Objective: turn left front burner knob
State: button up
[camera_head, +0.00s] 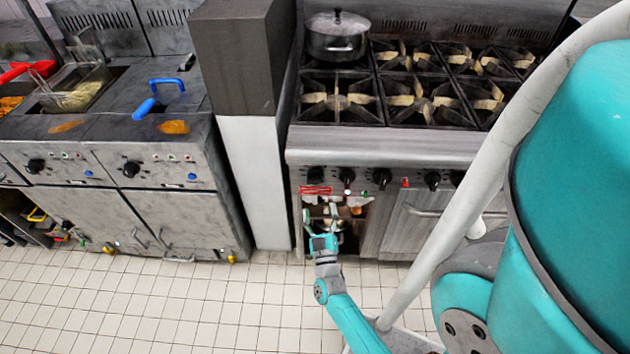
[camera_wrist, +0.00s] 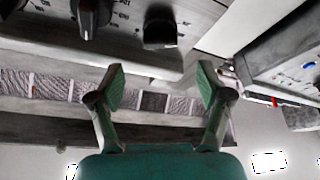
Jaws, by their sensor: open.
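The stove's front panel (camera_head: 410,180) carries a row of black knobs. The leftmost knob (camera_head: 315,175) shows at the panel's left end; I take it to be the same as the black knob (camera_wrist: 160,28) in the wrist view. Another knob (camera_head: 347,176) with a pale pointer is to its right, and a knob with a pointer shows in the wrist view (camera_wrist: 92,16). Which knob serves the left front burner is not marked legibly. My gripper (camera_head: 320,212) is open and empty, below the panel in front of the opening. In the wrist view its spread fingertips (camera_wrist: 161,85) are apart from both knobs.
A lidded pot (camera_head: 337,38) stands on the back left burner. A fryer unit (camera_head: 110,170) with blue-handled item (camera_head: 158,98) stands at left, beyond a grey and white pillar (camera_head: 255,180). A red label (camera_head: 315,190) sits under the leftmost knob. Tiled floor (camera_head: 150,310) is clear in front.

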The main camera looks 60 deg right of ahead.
aim_at(315, 181)
jog(key=x, duration=1)
jog(key=c, duration=1.1)
